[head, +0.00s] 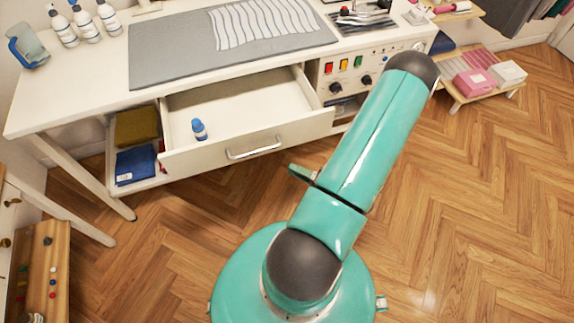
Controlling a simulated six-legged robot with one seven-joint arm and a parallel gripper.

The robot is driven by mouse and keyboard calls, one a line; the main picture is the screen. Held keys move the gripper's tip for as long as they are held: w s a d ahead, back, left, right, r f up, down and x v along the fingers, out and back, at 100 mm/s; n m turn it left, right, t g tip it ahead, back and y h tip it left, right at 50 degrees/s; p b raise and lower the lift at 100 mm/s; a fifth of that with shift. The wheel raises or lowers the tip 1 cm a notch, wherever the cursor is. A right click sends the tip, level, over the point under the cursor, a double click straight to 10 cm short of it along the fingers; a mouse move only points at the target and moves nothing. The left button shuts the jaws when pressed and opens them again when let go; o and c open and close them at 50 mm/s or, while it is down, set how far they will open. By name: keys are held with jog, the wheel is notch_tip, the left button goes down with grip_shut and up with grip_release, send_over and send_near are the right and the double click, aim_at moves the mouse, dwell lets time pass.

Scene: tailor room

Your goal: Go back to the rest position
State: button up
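My teal arm (370,135) rises from its round base at the bottom middle and reaches up and to the right. Its dark far joint (414,68) is beside the right end of the worktable. My gripper does not show in the head view, so its fingers and anything in them are hidden. An open white drawer (285,112) sticks out of the table, to the left of my arm.
The white worktable (75,90) holds a grey mat (165,65), striped cloth (262,22) and several bottles (85,25). Folded cloths (136,165) lie on a shelf below. A low shelf (490,92) stands at right. Wooden floor (480,210) is clear at right.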

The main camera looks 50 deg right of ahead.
dwell(0.6)
jog(key=w+a+r+n+g+y, duration=0.4)
jog(key=a+r+n+g, duration=0.4)
jog(key=n, duration=0.5)
jog(key=w+a+r+n+g+y, duration=0.4)
jog(key=a+r+n+g, duration=0.35)
jog(key=n, duration=0.65)
jog(key=a+r+n+t+h, duration=0.1)
jog(key=a+r+n+h, duration=0.4)
jog(key=r+n, duration=0.4)
jog(key=a+r+n+t+h, duration=0.1)
jog(key=a+r+n+h, duration=0.4)
jog(key=r+n, duration=0.4)
jog(key=n+h, duration=0.1)
jog(key=n, duration=0.4)
jog(key=shift+w+r+h, duration=0.2)
jog(key=shift+r+h, duration=0.15)
jog(key=shift+h, duration=0.05)
